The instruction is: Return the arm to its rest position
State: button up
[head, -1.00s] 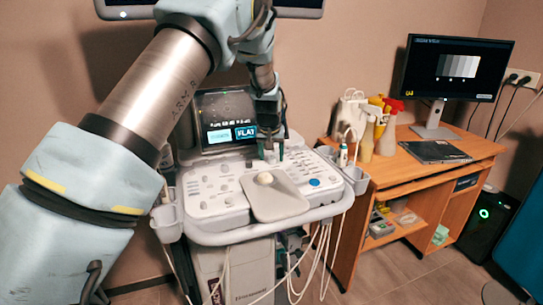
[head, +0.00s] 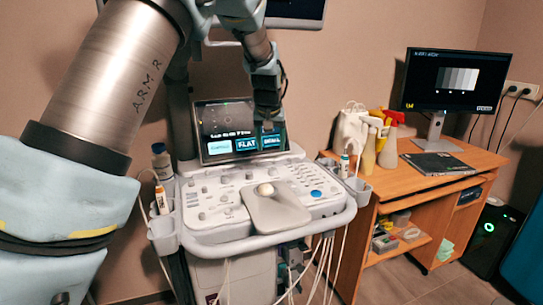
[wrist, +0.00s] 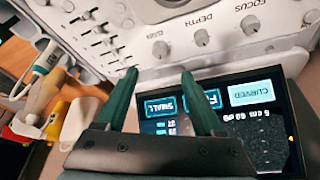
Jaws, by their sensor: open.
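My gripper (head: 267,126) is in front of the small touchscreen (head: 216,150) of the ultrasound console, above the control panel (head: 226,196). In the wrist view my gripper (wrist: 160,95) shows two dark green fingers set apart, with nothing between them. The touchscreen (wrist: 268,120) appears upside down behind the fingers, with cyan buttons, one reading "CURVED". My arm comes in from the left of the head view and arches over the console. The gripper hides part of the screen's right side.
Probes in holders flank the panel, one at left (head: 161,197) and one at right (head: 344,164). A wooden desk (head: 425,184) with spray bottles (head: 389,145) and a monitor (head: 452,82) stands at right. A large screen edge (head: 296,12) hangs above. Cables hang below the console.

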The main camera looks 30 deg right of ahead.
jog(key=shift+s+r, duration=0.1)
jog(key=shift+r, duration=0.1)
jog(key=shift+a, duration=0.1)
jog(key=a+f+n+y, duration=0.1)
jog(key=a+f+n, duration=0.15)
jog(key=a, duration=1.95)
jog(key=s+a+f+n+g, duration=0.1)
jog(key=s+a, duration=0.7)
jog(key=a, duration=0.2)
jog(key=s+a+f+n+g+y, duration=0.1)
jog(key=s+a+n, duration=0.1)
jog(key=s+a, duration=0.5)
jog(key=a, duration=0.3)
jog(key=shift+s+f, duration=0.25)
jog(key=shift+s, duration=0.1)
dwell(0.4)
